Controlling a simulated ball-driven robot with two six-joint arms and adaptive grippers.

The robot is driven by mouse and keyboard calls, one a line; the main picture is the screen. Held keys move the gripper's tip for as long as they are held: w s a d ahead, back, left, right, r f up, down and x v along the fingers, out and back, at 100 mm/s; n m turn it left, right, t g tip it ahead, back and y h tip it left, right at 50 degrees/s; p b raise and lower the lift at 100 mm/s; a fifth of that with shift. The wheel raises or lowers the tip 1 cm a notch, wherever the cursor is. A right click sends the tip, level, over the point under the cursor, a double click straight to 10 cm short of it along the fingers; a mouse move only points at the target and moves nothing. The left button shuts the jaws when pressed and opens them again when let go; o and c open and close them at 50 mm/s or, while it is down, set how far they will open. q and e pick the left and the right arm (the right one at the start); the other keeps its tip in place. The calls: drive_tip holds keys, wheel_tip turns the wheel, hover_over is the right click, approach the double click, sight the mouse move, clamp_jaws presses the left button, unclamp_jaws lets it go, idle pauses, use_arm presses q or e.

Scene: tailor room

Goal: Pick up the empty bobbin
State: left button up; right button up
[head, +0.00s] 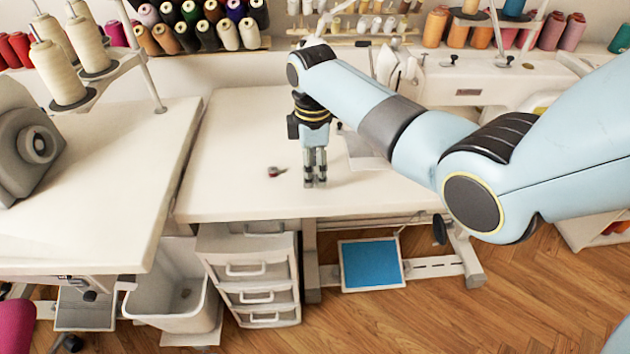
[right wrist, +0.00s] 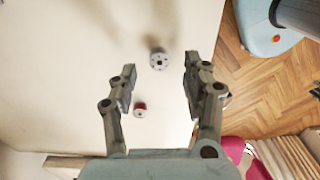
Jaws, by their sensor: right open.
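The empty bobbin (right wrist: 158,60) is a small silvery disc with holes in its face, on the pale table in the right wrist view. It appears between and slightly beyond the fingertips of my right gripper (right wrist: 160,74), not touched by either finger. I cannot make it out in the head view, where the gripper may hide it. My right gripper also shows in the head view (head: 316,182), pointing down over the table, its fingers apart and empty. My left gripper is not in view.
A red-threaded bobbin (right wrist: 140,110) lies near the left finger in the wrist view; it also shows in the head view (head: 275,171). A sewing machine (head: 470,70) stands behind right. The white table (head: 235,195) is clear around the bobbins; its front edge is near.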

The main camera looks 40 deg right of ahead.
wheel_tip(320, 180, down, 2)
drive_tip(key=shift+f, duration=0.1)
drive_tip(key=c, duration=0.8)
